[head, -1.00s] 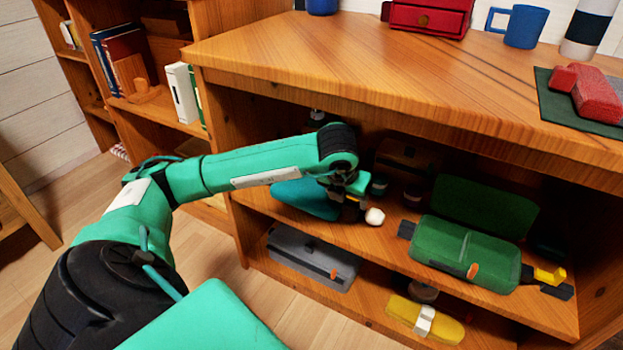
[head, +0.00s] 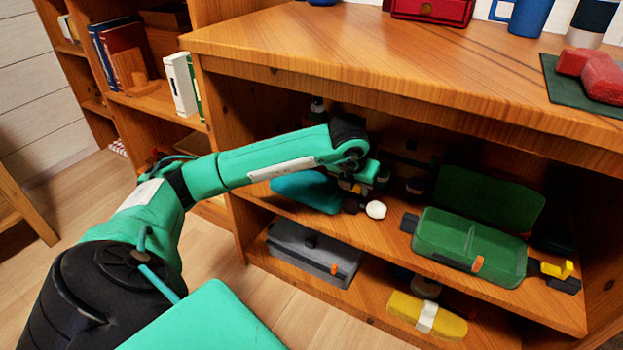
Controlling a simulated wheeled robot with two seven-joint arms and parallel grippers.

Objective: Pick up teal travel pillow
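The teal travel pillow (head: 308,191) lies on the upper inner shelf of the wooden unit, near its left side. My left arm reaches in from the left, and its forearm covers part of the pillow. My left gripper (head: 352,200) points down into the shelf at the pillow's right end. Its fingers are small, dark and partly hidden by the wrist, so I cannot tell whether they are open or touching the pillow. My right gripper is not in view.
A white ball (head: 376,210) sits right beside my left gripper. An open green case (head: 470,243) stands further right on the same shelf. A grey case (head: 312,254) and a yellow item (head: 445,318) lie on the shelf below. The wooden tabletop (head: 380,60) overhangs my wrist.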

